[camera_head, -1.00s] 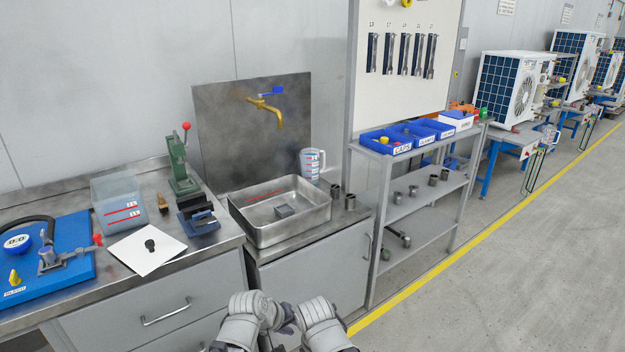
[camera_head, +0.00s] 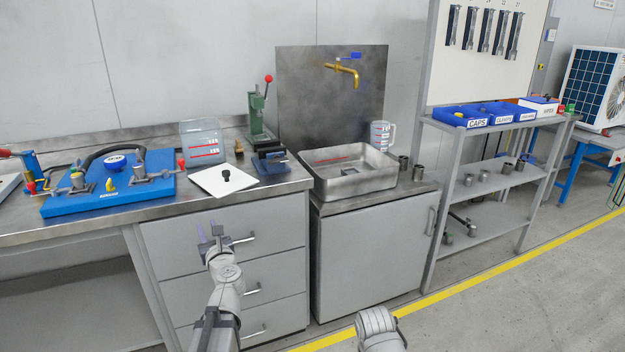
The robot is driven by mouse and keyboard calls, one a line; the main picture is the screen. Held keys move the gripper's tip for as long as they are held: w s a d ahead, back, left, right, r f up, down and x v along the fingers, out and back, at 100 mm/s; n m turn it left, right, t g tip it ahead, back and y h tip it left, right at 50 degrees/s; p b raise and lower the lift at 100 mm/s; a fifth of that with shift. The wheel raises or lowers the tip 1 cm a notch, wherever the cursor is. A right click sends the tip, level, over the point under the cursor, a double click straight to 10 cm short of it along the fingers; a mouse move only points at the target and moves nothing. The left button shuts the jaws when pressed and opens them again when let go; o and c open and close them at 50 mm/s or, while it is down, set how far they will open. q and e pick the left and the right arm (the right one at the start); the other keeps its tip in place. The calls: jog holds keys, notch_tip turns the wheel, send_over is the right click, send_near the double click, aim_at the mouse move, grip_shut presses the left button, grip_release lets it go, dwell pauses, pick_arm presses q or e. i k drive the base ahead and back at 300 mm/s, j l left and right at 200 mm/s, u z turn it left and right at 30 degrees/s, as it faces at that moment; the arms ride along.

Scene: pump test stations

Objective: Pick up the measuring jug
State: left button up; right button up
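The measuring jug (camera_head: 380,136) is clear, with red and blue markings and a handle on its right side. It stands upright at the back right corner of the steel sink (camera_head: 350,172), whose rim hides its base. My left gripper (camera_head: 209,232) is in front of the drawers, below the bench top and well left of the jug. Its two fingers point up and stand apart, with nothing seen between them. Part of my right arm shows at the bottom centre; its gripper cannot be seen.
A brass tap (camera_head: 343,70) is above the sink. A green press (camera_head: 257,115), a clear marked tank (camera_head: 202,141) and a white sheet (camera_head: 224,180) are on the bench. A shelf rack (camera_head: 490,180) stands at right.

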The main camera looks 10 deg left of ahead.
aim_at(380, 130)
jog(key=i+l+z, duration=0.4)
jog(key=i+z, duration=0.4)
jog(key=i, duration=0.15)
jog(key=i+l, duration=0.1)
jog(key=i, duration=0.5)
jog(key=i+l, duration=0.15)
jog(key=i, duration=0.4)
jog(key=i+j+u, duration=0.1)
jog(key=i, duration=0.35)
jog(key=i+j+u, duration=0.1)
jog(key=i+j, duration=0.2)
jog(key=i, duration=0.1)
